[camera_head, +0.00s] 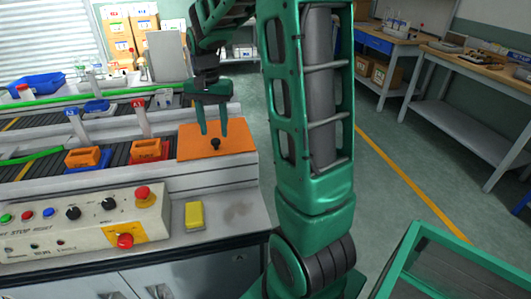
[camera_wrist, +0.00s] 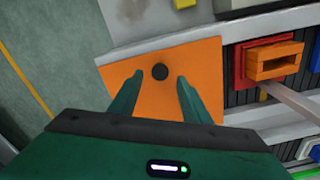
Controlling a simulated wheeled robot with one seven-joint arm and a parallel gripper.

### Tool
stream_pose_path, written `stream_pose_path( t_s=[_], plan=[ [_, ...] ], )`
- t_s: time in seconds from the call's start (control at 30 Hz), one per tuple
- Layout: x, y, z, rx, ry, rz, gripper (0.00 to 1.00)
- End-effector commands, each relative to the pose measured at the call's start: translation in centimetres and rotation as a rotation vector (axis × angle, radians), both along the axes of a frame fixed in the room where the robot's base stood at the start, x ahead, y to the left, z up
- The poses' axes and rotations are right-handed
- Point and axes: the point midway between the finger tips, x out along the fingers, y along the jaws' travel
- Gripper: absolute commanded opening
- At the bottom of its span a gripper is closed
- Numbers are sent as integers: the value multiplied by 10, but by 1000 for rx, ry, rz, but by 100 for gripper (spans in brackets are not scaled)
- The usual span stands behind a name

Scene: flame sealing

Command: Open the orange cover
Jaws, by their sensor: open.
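The orange cover (camera_head: 240,137) is a flat plate at the right end of the conveyor bench, with a small black knob (camera_head: 215,144) standing up from it. It lies flat and looks closed. In the wrist view my gripper (camera_wrist: 160,76) has one finger on each side of the knob, with gaps visible. Whether the fingertips are level with the knob is hard to tell.
Orange boxes on red and blue trays (camera_head: 150,148) sit on the conveyor left of the cover, with signposts (camera_head: 141,118) behind. A control panel (camera_head: 85,222) with buttons and a yellow block (camera_head: 194,215) are in front.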

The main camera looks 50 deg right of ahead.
Motion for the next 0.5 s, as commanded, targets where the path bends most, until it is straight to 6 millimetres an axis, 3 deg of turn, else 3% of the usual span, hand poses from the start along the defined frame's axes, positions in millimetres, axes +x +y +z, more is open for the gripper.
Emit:
stream_pose_path(
  t_s=[0.5],
  plan=[
    [-3,3,77,0,0,7,43]
  ],
)
